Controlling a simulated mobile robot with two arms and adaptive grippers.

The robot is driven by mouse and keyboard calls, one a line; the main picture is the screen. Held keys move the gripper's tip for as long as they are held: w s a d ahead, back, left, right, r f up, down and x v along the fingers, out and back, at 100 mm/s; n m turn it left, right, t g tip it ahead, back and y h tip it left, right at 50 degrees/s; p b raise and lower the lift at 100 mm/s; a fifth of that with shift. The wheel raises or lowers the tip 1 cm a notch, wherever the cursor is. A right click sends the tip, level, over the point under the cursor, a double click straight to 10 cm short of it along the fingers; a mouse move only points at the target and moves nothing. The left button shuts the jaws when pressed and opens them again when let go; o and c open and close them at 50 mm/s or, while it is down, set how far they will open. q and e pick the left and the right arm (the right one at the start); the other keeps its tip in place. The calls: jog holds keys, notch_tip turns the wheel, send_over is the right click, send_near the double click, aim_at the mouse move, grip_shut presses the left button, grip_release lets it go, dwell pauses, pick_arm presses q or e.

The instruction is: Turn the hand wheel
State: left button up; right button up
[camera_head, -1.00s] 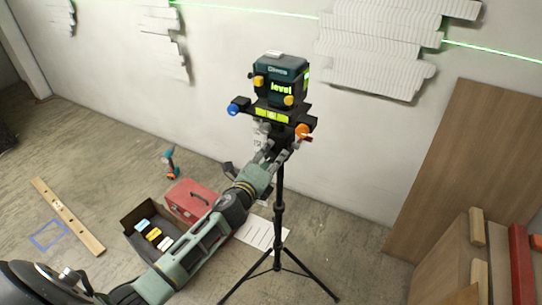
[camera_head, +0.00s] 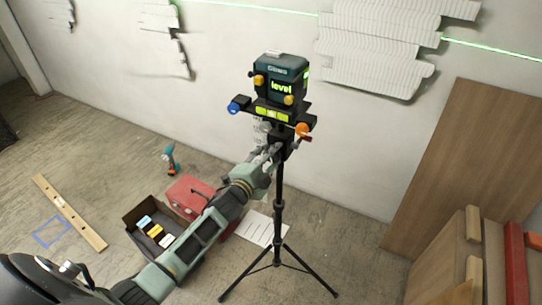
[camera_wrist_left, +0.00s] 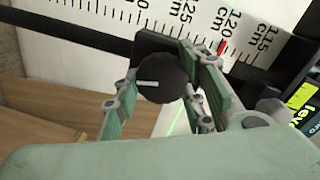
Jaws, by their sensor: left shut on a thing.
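The dark round hand wheel (camera_wrist_left: 163,78) shows in the left wrist view, with a short pale mark on its face. My left gripper (camera_wrist_left: 165,84) is shut on it, with fingers on both sides of its rim. In the head view my left gripper (camera_head: 270,150) is at the tripod's neck, just under the levelling head. The wheel is too small and covered to make out there. The laser level (camera_head: 282,82) stands on top of the tripod (camera_head: 279,210), showing a lit "level" sign. My right gripper is not in view.
The head carries a blue knob (camera_head: 235,107) and an orange knob (camera_head: 303,130), close to my gripper. A printed scale (camera_wrist_left: 165,20) is behind the wheel. Wooden panels (camera_head: 465,170) lean at the right.

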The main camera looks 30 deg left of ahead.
pick_arm(q)
jog(key=shift+s+d+f+n, duration=0.1)
jog(key=shift+s+f+n, duration=0.1)
jog(key=shift+f+n, duration=0.3)
jog(key=o, duration=1)
jog(key=shift+w, duration=0.1)
jog(key=shift+o, duration=0.5)
jog(key=shift+r, duration=0.2)
jog(key=shift+r, duration=0.1)
jog(key=s+r, duration=0.1)
jog(key=s, duration=1.1)
jog(key=shift+a, duration=0.4)
